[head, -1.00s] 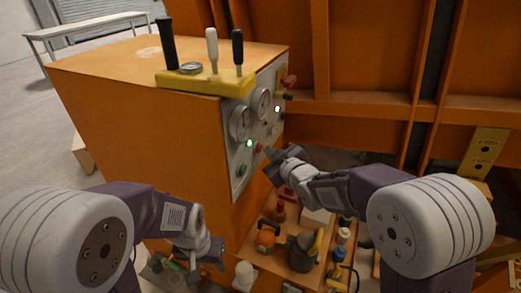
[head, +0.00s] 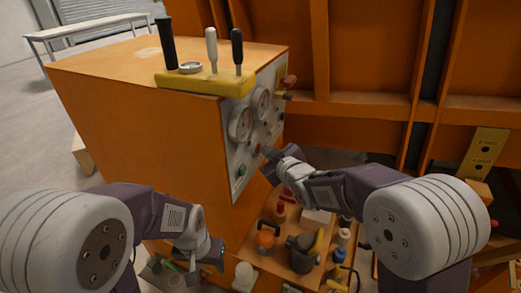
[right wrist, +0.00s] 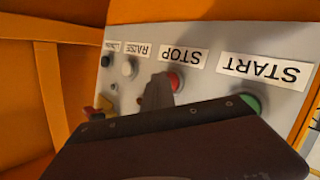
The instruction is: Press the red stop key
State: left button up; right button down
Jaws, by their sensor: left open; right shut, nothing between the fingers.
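The red stop key (right wrist: 177,81) sits on the grey control panel beneath the STOP label, which appears upside down in the right wrist view. It also shows small in the head view (head: 258,148). My right gripper (right wrist: 157,88) is shut and empty, its tip at the red key and covering part of it. The tip looks very close to or touching the key; I cannot tell exactly. In the head view my right gripper (head: 268,155) points at the panel from the right. My left gripper (head: 216,252) is open, low in front of the orange cabinet, away from the panel.
The green start key (right wrist: 248,103) is beside the stop key, partly behind my gripper. Gauges (head: 240,123) and a red knob (head: 289,82) are higher on the panel. Levers rise from a yellow block (head: 204,83) on the cabinet. A cluttered wooden shelf (head: 292,262) lies below.

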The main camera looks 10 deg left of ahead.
dwell(0.4)
jog(key=shift+s+d, duration=0.25)
jog(key=shift+d, duration=0.55)
jog(key=shift+s+d+p, duration=0.15)
jog(key=shift+s+d, duration=0.1)
jog(key=shift+d, duration=0.55)
jog(key=shift+s+d+p, duration=0.15)
jog(key=shift+s+d, duration=0.15)
jog(key=shift+d, duration=0.5)
jog(key=shift+s+d+p, duration=0.15)
jog(key=shift+s+d, duration=0.1)
jog(key=shift+d, duration=0.55)
